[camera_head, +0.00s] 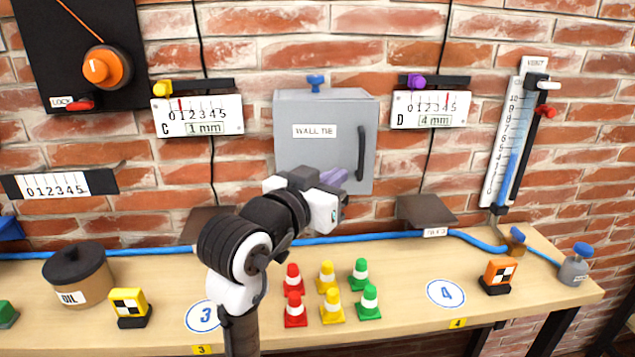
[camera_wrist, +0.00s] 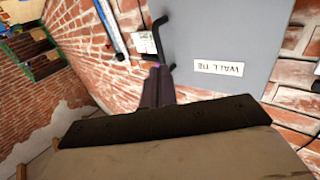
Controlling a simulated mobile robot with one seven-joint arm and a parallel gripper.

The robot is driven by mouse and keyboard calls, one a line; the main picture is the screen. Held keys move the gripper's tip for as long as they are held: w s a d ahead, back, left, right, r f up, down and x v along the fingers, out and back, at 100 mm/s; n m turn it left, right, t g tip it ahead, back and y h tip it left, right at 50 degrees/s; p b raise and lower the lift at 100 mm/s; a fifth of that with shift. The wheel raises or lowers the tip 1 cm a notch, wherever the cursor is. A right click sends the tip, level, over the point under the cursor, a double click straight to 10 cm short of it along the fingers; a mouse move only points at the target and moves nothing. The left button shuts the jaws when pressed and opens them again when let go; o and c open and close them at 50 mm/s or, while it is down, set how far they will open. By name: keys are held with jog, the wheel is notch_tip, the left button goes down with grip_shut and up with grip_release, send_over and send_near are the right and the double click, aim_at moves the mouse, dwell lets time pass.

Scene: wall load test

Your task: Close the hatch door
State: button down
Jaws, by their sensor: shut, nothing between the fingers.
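The hatch door (camera_head: 320,155) is a grey panel labelled "WALL TIE" on the brick wall, with a dark vertical handle (camera_head: 361,153) on its right side. It looks nearly flat to its box; I cannot tell whether a gap remains. My gripper (camera_head: 336,177) is shut and empty, in front of the door's lower right part, below and left of the handle. In the wrist view, the gripper (camera_wrist: 157,75) points at the door (camera_wrist: 228,40), whose label is upside down, close to the handle (camera_wrist: 161,38). Whether the fingertips touch the door is unclear.
Below is a wooden bench (camera_head: 410,290) with several small cones (camera_head: 326,275), an oil pot (camera_head: 78,275) and a blue hose (camera_head: 370,238) along its back. A dark bracket (camera_head: 425,210) sits right of the door. Gauges (camera_head: 430,108) flank the door.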

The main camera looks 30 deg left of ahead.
aim_at(359, 160)
jog(key=w, duration=0.2)
jog(key=w+p, duration=0.1)
jog(key=w, duration=0.3)
jog(key=shift+d+p, duration=0.3)
jog(key=shift+d, duration=0.1)
jog(key=shift+w+a, duration=0.1)
jog(key=shift+w, duration=1.05)
jog(key=shift+r, duration=0.1)
jog(key=shift+s, duration=0.1)
